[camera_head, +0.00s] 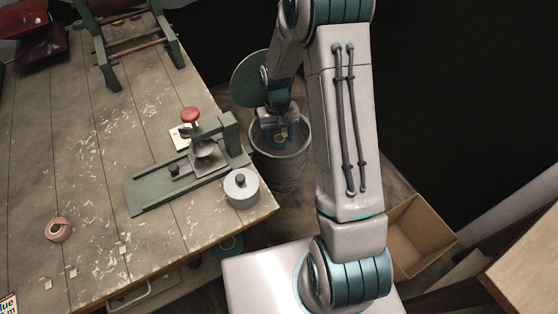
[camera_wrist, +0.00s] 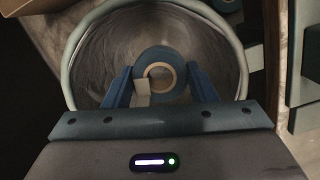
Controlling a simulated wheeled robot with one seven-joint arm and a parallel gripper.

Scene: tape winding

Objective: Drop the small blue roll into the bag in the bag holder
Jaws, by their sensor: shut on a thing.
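My gripper (camera_wrist: 160,92) is shut on the small blue roll (camera_wrist: 160,57), which has a tan core. The roll sits between the two blue fingers in the wrist view, with a pale tape end hanging by the left finger. Below it is the open mouth of a round grey bin-like holder (camera_wrist: 71,58) with a grey lining, likely the bag (camera_wrist: 105,27). In the head view the holder (camera_head: 278,170) stands on the floor right of the table, and my gripper (camera_head: 279,135) is at its mouth. How deep the roll is cannot be told.
A round green lid or disc (camera_head: 249,78) stands up behind the holder. The wooden table (camera_head: 90,180) bears a green press (camera_head: 185,175), a grey cylinder (camera_head: 241,188) and a pinkish roll (camera_head: 58,230). An open cardboard box (camera_head: 420,235) is at right.

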